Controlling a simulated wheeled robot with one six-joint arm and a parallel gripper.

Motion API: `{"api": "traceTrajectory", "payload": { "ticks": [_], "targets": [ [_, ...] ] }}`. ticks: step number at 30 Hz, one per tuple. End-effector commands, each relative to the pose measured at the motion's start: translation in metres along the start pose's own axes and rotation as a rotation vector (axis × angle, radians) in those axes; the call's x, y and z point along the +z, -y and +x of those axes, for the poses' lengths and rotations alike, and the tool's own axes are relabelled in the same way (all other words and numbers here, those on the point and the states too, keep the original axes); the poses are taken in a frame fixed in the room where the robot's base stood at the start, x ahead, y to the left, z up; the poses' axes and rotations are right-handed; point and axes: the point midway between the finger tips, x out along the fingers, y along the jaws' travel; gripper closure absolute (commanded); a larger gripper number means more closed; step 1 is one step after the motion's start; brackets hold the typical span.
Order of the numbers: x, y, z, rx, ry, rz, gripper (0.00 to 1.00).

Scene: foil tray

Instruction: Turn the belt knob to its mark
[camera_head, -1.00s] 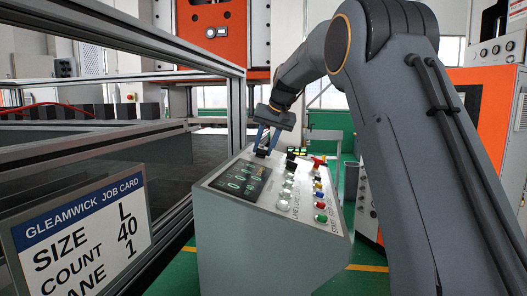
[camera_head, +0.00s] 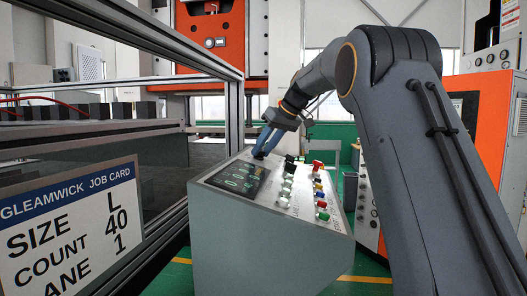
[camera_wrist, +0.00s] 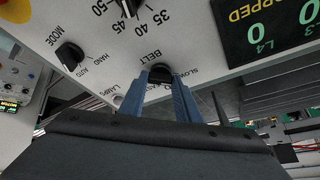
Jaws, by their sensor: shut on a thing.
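The belt knob (camera_wrist: 160,73) is black and sits on the pale panel under the printed word BELT in the wrist view. SLOW is printed to its right; the other print close to it is partly covered by the fingers. My gripper (camera_wrist: 161,80) has one blue finger on each side of this knob and is shut on it. In the head view my gripper (camera_head: 262,146) reaches down to the far left part of the console top, where the fingers hide the knob. Which mark the pointer faces cannot be told.
The console (camera_head: 265,225) also carries a dark display (camera_head: 240,178) and rows of coloured buttons. The wrist view shows a MODE knob (camera_wrist: 70,56) and a numbered knob (camera_wrist: 130,8) nearby. A job card (camera_head: 70,230) reads size L, count 40, lane 1. A metal-framed fence stands left.

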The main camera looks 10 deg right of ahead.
Motion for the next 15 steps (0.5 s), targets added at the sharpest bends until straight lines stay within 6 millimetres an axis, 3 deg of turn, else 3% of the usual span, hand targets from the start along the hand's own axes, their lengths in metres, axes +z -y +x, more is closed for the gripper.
{"api": "traceTrajectory", "payload": {
  "ticks": [13,14,15],
  "targets": [
    [-0.0005,0.0000,-0.0012,-0.003,-0.001,-0.011,0.93],
    [-0.0005,0.0000,-0.0011,-0.003,-0.001,-0.011,0.67],
    [-0.0005,0.0000,-0.0011,-0.003,-0.001,-0.010,0.60]
  ]
}}
